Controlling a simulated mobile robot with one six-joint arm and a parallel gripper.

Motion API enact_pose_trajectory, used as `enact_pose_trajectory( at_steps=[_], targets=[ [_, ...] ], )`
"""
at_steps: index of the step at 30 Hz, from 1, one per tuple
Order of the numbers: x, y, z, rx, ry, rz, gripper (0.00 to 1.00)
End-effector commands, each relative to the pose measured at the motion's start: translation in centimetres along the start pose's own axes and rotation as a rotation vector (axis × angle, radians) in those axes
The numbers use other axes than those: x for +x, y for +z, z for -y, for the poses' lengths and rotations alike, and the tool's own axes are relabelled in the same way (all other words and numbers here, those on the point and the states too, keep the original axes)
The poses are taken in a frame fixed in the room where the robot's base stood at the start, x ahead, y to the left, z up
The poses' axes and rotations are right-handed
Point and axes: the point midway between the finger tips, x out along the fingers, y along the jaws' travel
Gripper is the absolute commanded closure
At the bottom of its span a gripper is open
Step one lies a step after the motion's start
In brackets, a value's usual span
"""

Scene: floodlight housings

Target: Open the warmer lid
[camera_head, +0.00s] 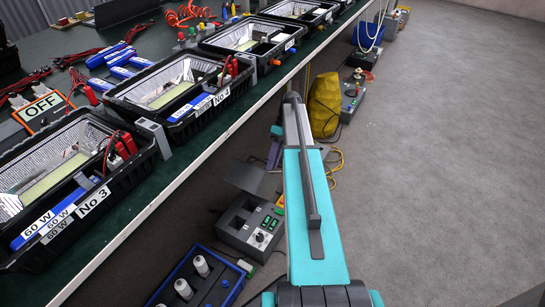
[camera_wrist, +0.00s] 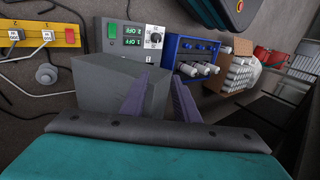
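The warmer (camera_head: 254,232) is a grey box below the bench in the head view, with a knob and small buttons on its panel. Its grey lid (camera_head: 245,176) looks raised, and dark wells show in front of it. In the wrist view the lid (camera_wrist: 112,82) is a large grey plate that hides the wells. The warmer's panel (camera_wrist: 135,40) shows beyond it with green displays. My gripper (camera_wrist: 160,84) has its two purple fingers apart, close to the lid's right side; I cannot tell whether they touch it. In the head view the gripper is partly hidden behind my arm.
A blue holder (camera_wrist: 200,50) with white bottles stands right beside the warmer. The bench edge (camera_head: 210,143) runs along the warmer's left in the head view. A yellow bag (camera_head: 325,100) stands behind; grey floor (camera_head: 450,150) is clear at right.

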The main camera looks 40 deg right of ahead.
Motion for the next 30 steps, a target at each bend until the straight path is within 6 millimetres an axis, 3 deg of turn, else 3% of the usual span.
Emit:
enact_pose_trajectory(
  at_steps=[9, 23, 28, 30],
  targets=[
    [0.9, 1.6, 1.8, 0.001, 0.000, 0.000, 0.72],
    [1.1, 1.9, 2.1, 0.001, 0.000, 0.000, 0.72],
    [1.5, 1.8, 2.2, 0.005, 0.000, 0.003, 0.99],
    [2.2, 1.7, 2.3, 0.012, 0.002, 0.009, 1.00]
  ],
)
